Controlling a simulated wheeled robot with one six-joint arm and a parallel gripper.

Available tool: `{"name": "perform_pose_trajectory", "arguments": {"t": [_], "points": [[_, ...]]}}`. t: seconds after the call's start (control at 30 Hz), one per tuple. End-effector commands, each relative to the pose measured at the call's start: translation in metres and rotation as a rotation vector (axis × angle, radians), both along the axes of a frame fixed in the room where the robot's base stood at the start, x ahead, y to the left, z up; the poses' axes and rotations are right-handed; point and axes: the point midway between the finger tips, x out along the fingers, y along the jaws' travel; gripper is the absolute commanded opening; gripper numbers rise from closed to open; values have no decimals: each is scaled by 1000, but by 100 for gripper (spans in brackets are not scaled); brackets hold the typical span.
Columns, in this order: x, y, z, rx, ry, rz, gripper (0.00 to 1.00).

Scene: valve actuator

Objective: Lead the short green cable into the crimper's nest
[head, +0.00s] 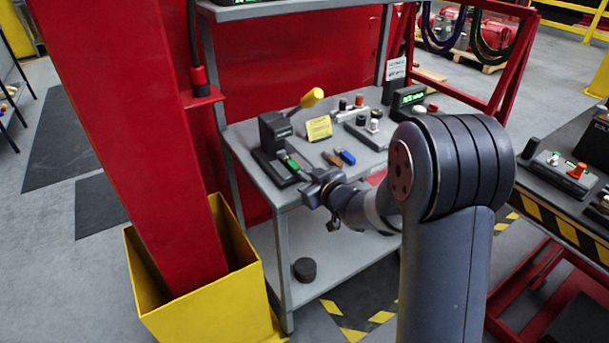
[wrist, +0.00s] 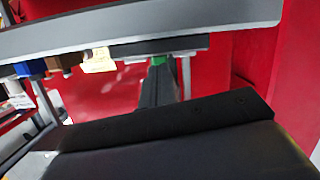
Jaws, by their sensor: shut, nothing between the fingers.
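The crimper (head: 273,133) is a dark block on a dark base at the left end of the grey bench, with a yellow-ended lever (head: 311,98) sticking up to the right. A short green piece (head: 292,163), seemingly the cable, lies at the front of the crimper base. Whether it is in the nest is too small to tell. A bit of green (wrist: 158,60) also shows in the wrist view by a dark upright shape. My gripper (head: 311,190) is shut and empty at the bench's front edge, just in front of and right of the green piece.
Brown and blue-handled tools (head: 345,157) lie right of the crimper; a yellow note (head: 319,128) stands behind them. Dark control boxes (head: 372,130) stand farther right. A red post in a yellow guard (head: 200,290) stands left. The lower shelf holds a dark round piece (head: 305,269).

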Motion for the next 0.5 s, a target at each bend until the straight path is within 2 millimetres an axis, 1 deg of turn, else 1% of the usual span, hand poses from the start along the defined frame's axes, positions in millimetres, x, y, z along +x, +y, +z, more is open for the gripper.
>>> {"name": "perform_pose_trajectory", "arguments": {"t": [0.13,0.37,0.5], "points": [[-11,-8,4,0,1,-2,0],[-21,-14,6,0,1,-1,0],[-37,-26,12,0,-1,-3,0]]}}
